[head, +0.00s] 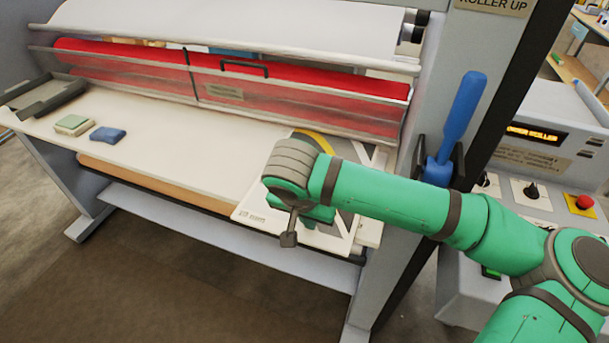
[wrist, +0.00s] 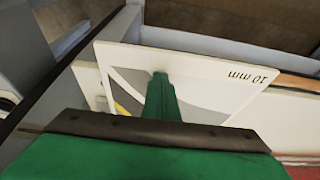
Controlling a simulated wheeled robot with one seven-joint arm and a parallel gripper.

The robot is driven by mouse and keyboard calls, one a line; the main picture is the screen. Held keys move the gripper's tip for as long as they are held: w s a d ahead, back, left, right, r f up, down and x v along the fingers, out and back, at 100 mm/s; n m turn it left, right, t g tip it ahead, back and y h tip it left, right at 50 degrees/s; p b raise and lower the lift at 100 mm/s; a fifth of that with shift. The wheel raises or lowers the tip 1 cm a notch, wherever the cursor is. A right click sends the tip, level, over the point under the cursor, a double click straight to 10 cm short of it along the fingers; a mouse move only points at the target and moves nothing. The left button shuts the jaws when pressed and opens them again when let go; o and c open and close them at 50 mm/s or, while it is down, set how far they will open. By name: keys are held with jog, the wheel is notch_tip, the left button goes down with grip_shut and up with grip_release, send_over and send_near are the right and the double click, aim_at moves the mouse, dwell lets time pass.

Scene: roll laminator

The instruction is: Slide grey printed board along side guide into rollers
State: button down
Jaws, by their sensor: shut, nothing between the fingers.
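The grey printed board (head: 250,214) lies at the right end of the laminator's bed, with a white border, grey and yellow print and a "10 mm" mark that reads clearly in the wrist view (wrist: 215,82). My gripper (head: 316,214) is over the board's front part, shut and empty. In the wrist view its green fingers (wrist: 162,98) point down at the board's face; I cannot tell whether they touch it. A pale strip (wrist: 88,82) runs beside the board and may be the side guide. The red roller (head: 140,62) is behind the board; my arm hides part of the board.
A clear guard with a black handle (head: 244,66) stands before the roller. A blue lever (head: 462,115) and a control box (head: 548,150) are at right. A green-white block (head: 74,125), a blue block (head: 107,134) and a dark tray (head: 48,97) are at left. The bed's middle is clear.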

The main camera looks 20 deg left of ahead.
jog(key=shift+d+f, duration=0.1)
jog(key=shift+d, duration=0.2)
jog(key=shift+w+d, duration=0.15)
jog(key=shift+d, duration=0.7)
jog(key=shift+a+r, duration=0.1)
jog(key=shift+r, duration=0.1)
jog(key=shift+r, duration=0.9)
jog(key=shift+r, duration=2.5)
